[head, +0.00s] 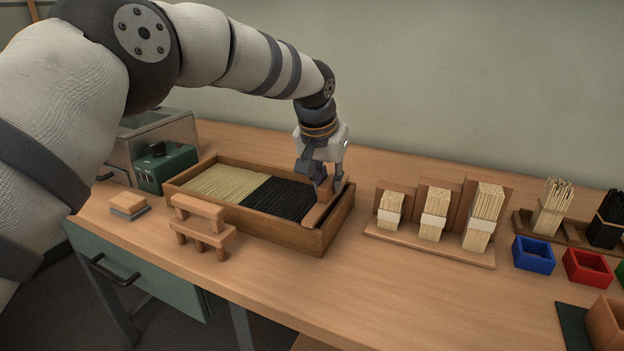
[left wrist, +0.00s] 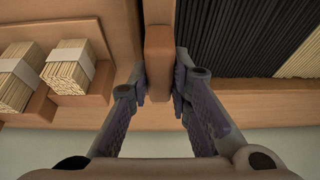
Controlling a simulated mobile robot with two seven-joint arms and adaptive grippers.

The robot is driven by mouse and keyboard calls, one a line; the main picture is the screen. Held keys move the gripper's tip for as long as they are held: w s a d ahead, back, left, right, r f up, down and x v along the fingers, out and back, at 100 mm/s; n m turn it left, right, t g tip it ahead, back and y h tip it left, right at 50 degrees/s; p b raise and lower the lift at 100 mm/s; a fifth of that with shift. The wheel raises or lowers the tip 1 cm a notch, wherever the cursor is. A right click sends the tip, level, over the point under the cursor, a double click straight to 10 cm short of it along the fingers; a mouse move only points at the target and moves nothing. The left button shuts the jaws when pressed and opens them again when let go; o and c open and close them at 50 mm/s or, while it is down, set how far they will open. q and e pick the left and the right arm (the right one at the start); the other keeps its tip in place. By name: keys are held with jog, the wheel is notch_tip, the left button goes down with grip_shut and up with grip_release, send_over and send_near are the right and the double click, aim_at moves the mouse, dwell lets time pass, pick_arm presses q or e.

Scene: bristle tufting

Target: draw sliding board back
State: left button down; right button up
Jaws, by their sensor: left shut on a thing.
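The sliding board (head: 316,215) is a wooden piece at the right end of the wooden tray (head: 338,222), beside the black bristles (head: 280,198). My left gripper (head: 328,188) reaches down from above and is shut on the board's upright part. In the left wrist view the board (left wrist: 159,50) stands between the two fingers of the gripper (left wrist: 160,88). Pale bristles (head: 228,182) fill the tray's left half. The board's lower edge is partly hidden by the gripper and tray wall. My right gripper is not in view.
A rack (head: 430,247) with several banded bristle bundles stands right of the tray. A small wooden stand (head: 202,228) is in front of it, and a green machine (head: 168,168) is behind left. Blue (head: 533,255) and red (head: 587,268) boxes sit farther right. The front middle table is clear.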

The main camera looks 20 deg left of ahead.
pick_arm(q)
jog(key=shift+d, duration=0.25)
jog(key=c, duration=1.5)
grip_release()
jog(key=shift+d, duration=0.1)
jog(key=shift+r, duration=0.15)
jog(key=v, duration=1.1)
jog(key=shift+s+r, duration=0.25)
jog(key=shift+r, duration=0.05)
